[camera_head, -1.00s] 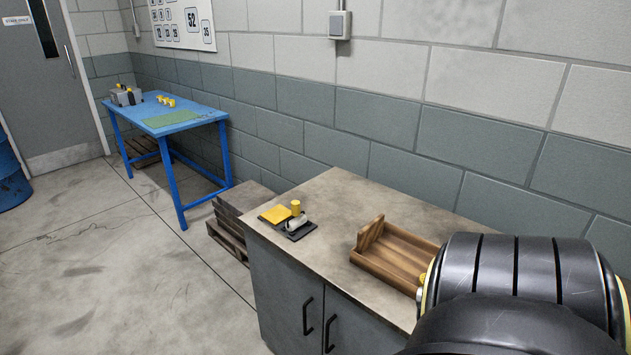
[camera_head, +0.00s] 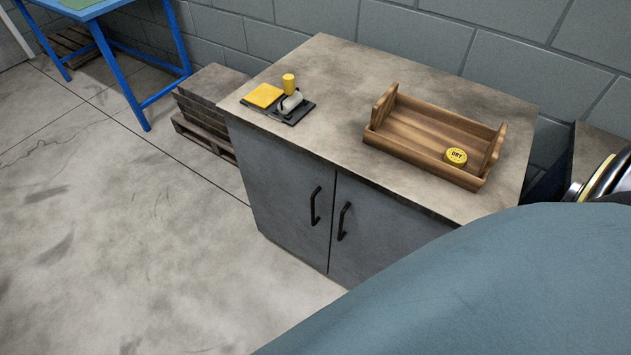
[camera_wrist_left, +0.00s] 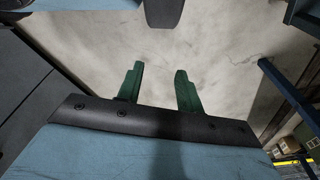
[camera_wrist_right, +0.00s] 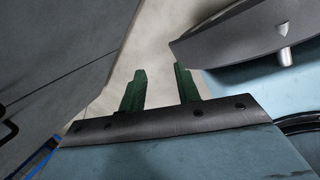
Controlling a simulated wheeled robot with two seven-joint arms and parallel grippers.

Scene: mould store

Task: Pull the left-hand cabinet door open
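The grey cabinet has two doors, both shut. The left-hand door (camera_head: 276,199) has a black bar handle (camera_head: 315,205) near its right edge. The right-hand door (camera_head: 380,236) has a matching handle (camera_head: 343,221) beside it. Neither gripper shows in the head view. In the left wrist view my left gripper (camera_wrist_left: 159,82) is open and empty, with pale floor beyond its green fingers. In the right wrist view my right gripper (camera_wrist_right: 160,82) is open and empty. A grey panel with a dark handle lies to its left there, apart from the fingers.
On the cabinet top (camera_head: 340,84) stand a wooden tray (camera_head: 410,139) holding a yellow round tin (camera_head: 456,156), a yellow pad (camera_head: 264,95), a yellow cylinder (camera_head: 289,83) and a dark plate (camera_head: 298,113). Pallets (camera_head: 205,138) stand left of the cabinet. Floor before its doors is clear.

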